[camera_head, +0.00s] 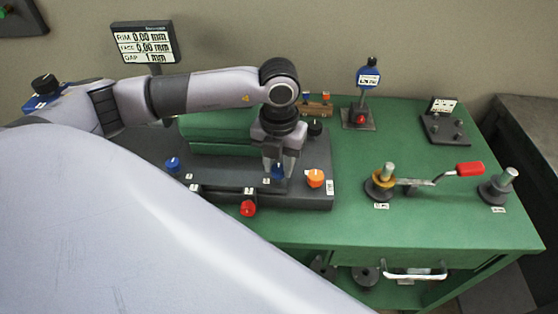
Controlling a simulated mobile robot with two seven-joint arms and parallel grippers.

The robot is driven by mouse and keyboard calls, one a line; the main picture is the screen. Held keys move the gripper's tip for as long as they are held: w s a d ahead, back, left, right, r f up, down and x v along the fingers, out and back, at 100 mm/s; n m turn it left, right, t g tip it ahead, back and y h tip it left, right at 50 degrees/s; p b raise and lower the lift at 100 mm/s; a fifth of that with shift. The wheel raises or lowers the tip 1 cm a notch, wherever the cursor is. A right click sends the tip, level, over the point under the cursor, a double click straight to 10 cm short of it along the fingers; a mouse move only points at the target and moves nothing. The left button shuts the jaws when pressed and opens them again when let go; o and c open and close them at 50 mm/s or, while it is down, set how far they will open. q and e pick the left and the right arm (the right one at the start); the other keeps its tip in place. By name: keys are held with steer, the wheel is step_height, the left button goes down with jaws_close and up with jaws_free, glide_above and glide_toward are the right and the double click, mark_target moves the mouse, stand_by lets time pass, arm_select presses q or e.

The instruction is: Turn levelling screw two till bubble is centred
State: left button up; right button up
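The grey machine base (225,180) on the green table carries several coloured knobs with small number tags. A blue knob (278,173) stands near its right part, beside a tag too small to read surely; another blue knob (172,163) is at the left. My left gripper (278,168) points down over the right blue knob, its fingers on either side of it. Whether they press on it cannot be told. A display (146,44) at the back left reads RIM 0.00 mm, FACE 0.00 mm, GAP 1 mm. No bubble can be made out. My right gripper is out of view.
An orange knob (315,178) is close right of the gripper; a red knob (248,208) is in front. A large pale shape covers the lower left.

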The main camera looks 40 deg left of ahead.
arm_select(q)
steer(key=c, duration=0.4)
steer(key=shift+c, duration=0.2)
